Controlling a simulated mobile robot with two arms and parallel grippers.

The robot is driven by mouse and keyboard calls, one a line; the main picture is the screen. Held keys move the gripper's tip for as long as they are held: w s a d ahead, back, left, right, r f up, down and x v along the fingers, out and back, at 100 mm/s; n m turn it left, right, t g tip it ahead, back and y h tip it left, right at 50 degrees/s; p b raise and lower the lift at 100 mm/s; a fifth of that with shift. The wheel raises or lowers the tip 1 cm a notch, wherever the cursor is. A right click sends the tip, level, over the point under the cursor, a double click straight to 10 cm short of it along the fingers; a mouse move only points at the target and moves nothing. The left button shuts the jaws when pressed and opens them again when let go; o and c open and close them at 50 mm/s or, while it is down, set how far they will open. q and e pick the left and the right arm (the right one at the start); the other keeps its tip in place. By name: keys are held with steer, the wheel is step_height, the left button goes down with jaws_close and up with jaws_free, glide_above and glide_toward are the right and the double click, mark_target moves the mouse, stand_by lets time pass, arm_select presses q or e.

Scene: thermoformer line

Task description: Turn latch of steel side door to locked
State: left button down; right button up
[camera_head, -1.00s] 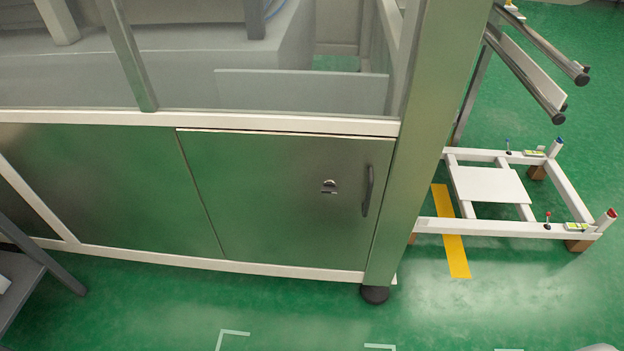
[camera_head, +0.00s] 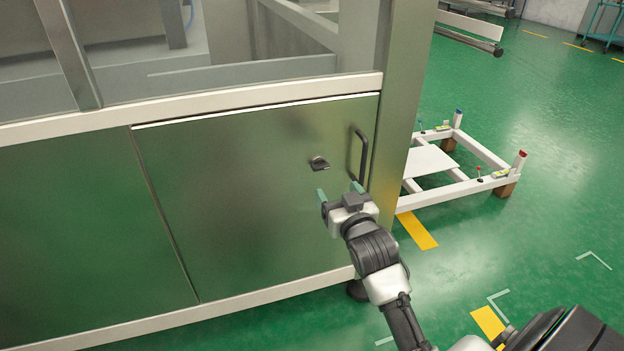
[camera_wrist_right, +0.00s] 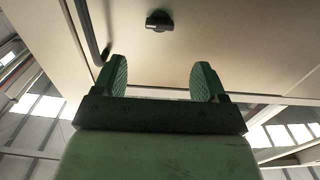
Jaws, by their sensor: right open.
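The steel side door (camera_head: 245,190) is a flat panel that sits flush in the machine's white frame. Its latch (camera_head: 320,163) is a small dark knob on a plate, left of the door's black bar handle (camera_head: 362,158). My right gripper (camera_head: 338,190) is open and empty, just below the latch and handle in the head view. In the right wrist view the latch (camera_wrist_right: 159,20) shows ahead of and between the open green fingers (camera_wrist_right: 160,82), apart from them. The handle (camera_wrist_right: 88,32) is at the left there. My left gripper is not in view.
The machine's corner post (camera_head: 395,120) stands right of the door. A white low frame (camera_head: 460,175) on wooden blocks with levels stands on the green floor further right. A window (camera_head: 240,50) is above the door. Floor in front is open.

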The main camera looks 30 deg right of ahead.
mark_target(322, 167)
steer(key=x, duration=0.5)
steer(key=shift+d+b, duration=0.1)
steer(key=shift+b, duration=0.3)
steer(key=x, duration=0.3)
steer(key=shift+w+f+b, duration=0.15)
steer(key=shift+w+b, duration=0.2)
steer(key=shift+w, duration=0.05)
steer(key=shift+w+d, duration=0.15)
steer(key=shift+w, duration=0.45)
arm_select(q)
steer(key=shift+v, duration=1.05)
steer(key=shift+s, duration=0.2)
arm_select(e)
steer(key=c, duration=0.9)
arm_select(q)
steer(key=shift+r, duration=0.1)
